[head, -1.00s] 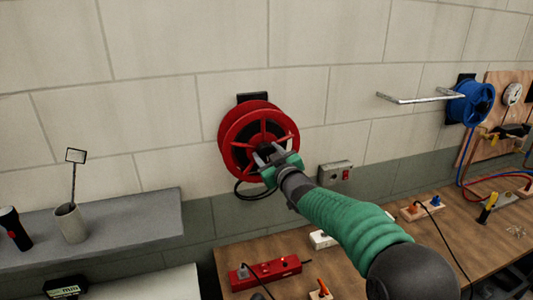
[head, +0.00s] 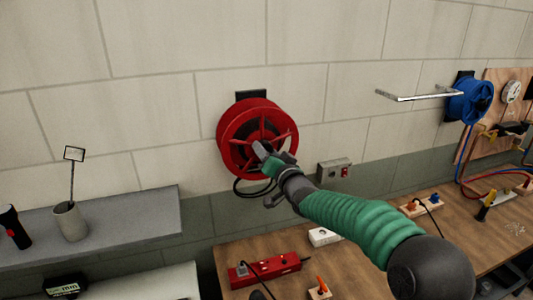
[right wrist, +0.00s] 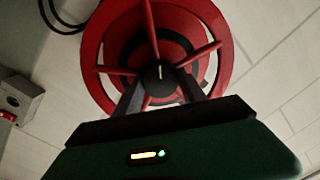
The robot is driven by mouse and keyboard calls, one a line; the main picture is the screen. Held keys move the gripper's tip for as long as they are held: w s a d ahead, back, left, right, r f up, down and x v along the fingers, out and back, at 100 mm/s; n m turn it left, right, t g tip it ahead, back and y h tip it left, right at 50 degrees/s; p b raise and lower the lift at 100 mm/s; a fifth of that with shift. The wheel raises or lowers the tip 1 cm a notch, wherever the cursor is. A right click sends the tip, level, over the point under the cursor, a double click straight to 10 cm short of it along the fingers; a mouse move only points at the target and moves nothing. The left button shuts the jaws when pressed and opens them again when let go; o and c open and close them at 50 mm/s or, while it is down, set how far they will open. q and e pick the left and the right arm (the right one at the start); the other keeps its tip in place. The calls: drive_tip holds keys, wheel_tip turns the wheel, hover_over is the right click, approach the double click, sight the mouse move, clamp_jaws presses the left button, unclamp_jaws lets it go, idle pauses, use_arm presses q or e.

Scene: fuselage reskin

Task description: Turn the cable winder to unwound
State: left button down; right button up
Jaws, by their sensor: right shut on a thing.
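The red cable winder (head: 231,148), a spoked reel, hangs on a dark bracket on the block wall. It also fills the upper middle of the right wrist view (right wrist: 98,52), with a dark hub and red spokes. My right gripper (head: 260,149) is at the front of the winder, near its hub. In the right wrist view its two dark fingers (right wrist: 160,88) lie either side of the hub and a lower spoke. It is shut on the winder; the exact contact is partly hidden. A black cable loops below the winder. My left gripper is not in view.
A grey switch box (head: 334,172) is on the wall right of the winder. A metal rail (head: 405,97) and a blue reel (head: 470,102) are further right. Below is a wooden bench (head: 228,256) with a red power strip (head: 268,268). A grey shelf (head: 140,222) is left.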

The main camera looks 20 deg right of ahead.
drive_tip(key=m+b, duration=0.1)
drive_tip(key=m, duration=0.2)
drive_tip(key=m+b, duration=0.1)
drive_tip(key=m, duration=0.2)
drive_tip(key=f+m+b, duration=0.1)
drive_tip(key=m, duration=0.2)
drive_tip(key=shift+f+h, duration=0.1)
drive_tip(key=shift+h, duration=0.3)
drive_tip(key=o, duration=1.1)
drive_tip(key=shift+o, duration=1.2)
drive_tip(key=shift+r, duration=0.2)
drive_tip(key=shift+s+r, duration=0.1)
